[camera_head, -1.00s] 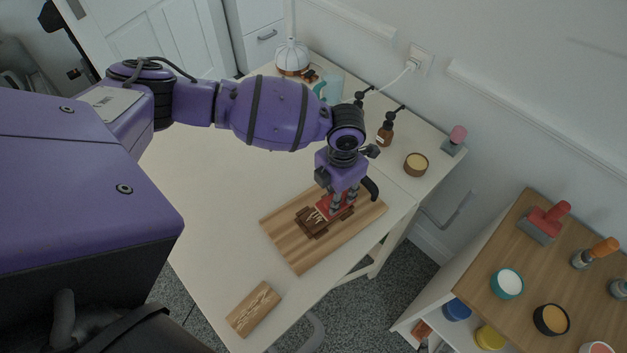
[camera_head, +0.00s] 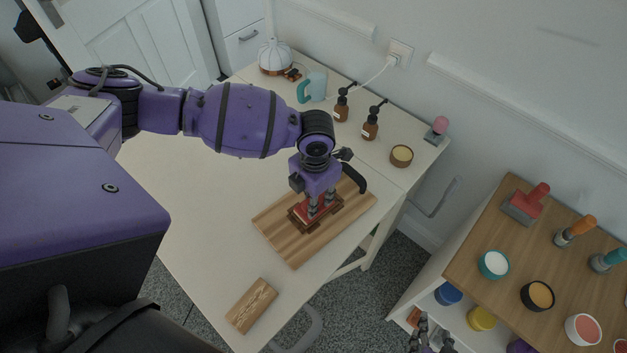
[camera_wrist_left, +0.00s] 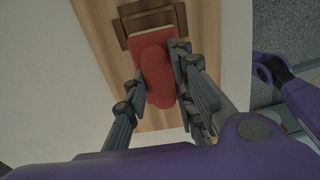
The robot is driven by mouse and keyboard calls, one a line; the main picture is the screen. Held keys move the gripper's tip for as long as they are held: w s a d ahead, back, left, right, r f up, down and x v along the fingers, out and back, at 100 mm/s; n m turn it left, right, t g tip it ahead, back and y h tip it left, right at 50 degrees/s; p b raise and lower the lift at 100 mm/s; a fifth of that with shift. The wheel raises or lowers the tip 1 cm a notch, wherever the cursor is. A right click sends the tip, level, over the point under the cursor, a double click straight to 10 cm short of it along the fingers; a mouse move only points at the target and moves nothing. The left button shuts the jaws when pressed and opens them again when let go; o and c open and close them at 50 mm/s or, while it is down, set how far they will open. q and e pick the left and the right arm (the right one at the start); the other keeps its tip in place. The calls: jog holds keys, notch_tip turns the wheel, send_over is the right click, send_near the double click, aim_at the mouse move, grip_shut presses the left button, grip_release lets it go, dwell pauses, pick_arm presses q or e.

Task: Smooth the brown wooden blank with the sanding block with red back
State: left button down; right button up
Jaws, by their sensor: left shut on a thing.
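The brown wooden blank (camera_head: 295,217) lies on a striped wooden board (camera_head: 276,232), mostly hidden under the sanding block with red back (camera_head: 305,210). My left gripper (camera_head: 320,207) is shut on the block's red back and holds it over the blank. In the left wrist view, the fingers (camera_wrist_left: 158,85) grip both sides of the red back (camera_wrist_left: 155,65), and a brown edge of the blank (camera_wrist_left: 138,16) shows beyond it. Contact between block and blank is hard to tell. My right gripper (camera_head: 432,336) is at the bottom edge, away from the board, its fingers apart and empty.
A lighter wooden piece with pale marks (camera_head: 252,305) lies at the table's near end. A black curved handle (camera_head: 353,178) is beside the board. Bottles (camera_head: 370,122) and a round tin (camera_head: 401,156) stand behind. A shelf unit (camera_head: 468,265) is at right. The table's left is clear.

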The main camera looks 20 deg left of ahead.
aim_at(304, 207)
jog(key=shift+w+r, duration=0.1)
pick_arm(q)
jog(key=shift+s+a, duration=0.4)
jog(key=shift+s, duration=0.4)
jog(key=shift+s+a+f+p, duration=0.15)
jog(key=shift+s+a+p, duration=0.15)
jog(key=shift+s, duration=0.4)
jog(key=shift+f, duration=0.1)
pick_arm(e)
jog(key=shift+w+d+r, duration=0.2)
jog(key=shift+w+r, duration=0.3)
jog(key=shift+r, duration=0.15)
pick_arm(q)
jog(key=shift+s, duration=0.1)
pick_arm(e)
jog(key=shift+a+f, duration=0.1)
